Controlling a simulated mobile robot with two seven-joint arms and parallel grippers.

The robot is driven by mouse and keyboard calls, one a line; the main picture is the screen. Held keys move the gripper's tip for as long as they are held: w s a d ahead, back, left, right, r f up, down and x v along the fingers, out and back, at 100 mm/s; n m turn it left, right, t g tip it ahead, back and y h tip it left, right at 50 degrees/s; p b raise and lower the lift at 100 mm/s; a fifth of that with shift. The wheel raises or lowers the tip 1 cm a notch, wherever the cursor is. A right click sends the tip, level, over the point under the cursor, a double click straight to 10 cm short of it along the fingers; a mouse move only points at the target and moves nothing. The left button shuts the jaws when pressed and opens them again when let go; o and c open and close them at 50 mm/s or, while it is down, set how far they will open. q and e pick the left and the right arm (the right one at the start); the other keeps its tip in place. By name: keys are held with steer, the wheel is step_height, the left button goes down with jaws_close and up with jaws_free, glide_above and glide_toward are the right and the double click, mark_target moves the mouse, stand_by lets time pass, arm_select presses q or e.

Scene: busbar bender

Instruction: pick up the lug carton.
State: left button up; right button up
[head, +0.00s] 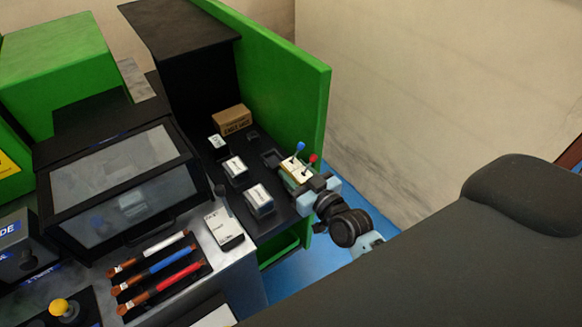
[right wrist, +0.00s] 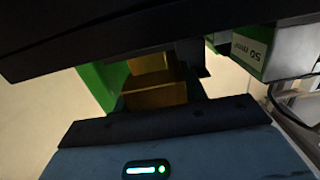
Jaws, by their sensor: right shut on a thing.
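The brown cardboard carton with dark print, which looks like the lug carton (head: 231,119), stands at the back of the black shelf. My right gripper (head: 300,177) is in front of it and to its right, apart from it. In the right wrist view, brownish box shapes (right wrist: 155,95) show in shadow beyond the jaws; I cannot tell which is the carton. My left gripper is not in view.
A green panel (head: 290,95) bounds the shelf on the right. Red, blue and white handled tools (head: 165,272) lie at the front.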

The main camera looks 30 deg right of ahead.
steer(key=shift+r, duration=0.45)
steer(key=shift+f, duration=0.5)
steer(key=o, duration=1.3)
steer(key=shift+r, duration=0.5)
steer(key=s+d, duration=0.1)
steer(key=s, duration=1.1)
steer(key=shift+d+r+b, duration=0.2)
steer(key=shift+d+b, duration=0.05)
steer(key=shift+b, duration=0.1)
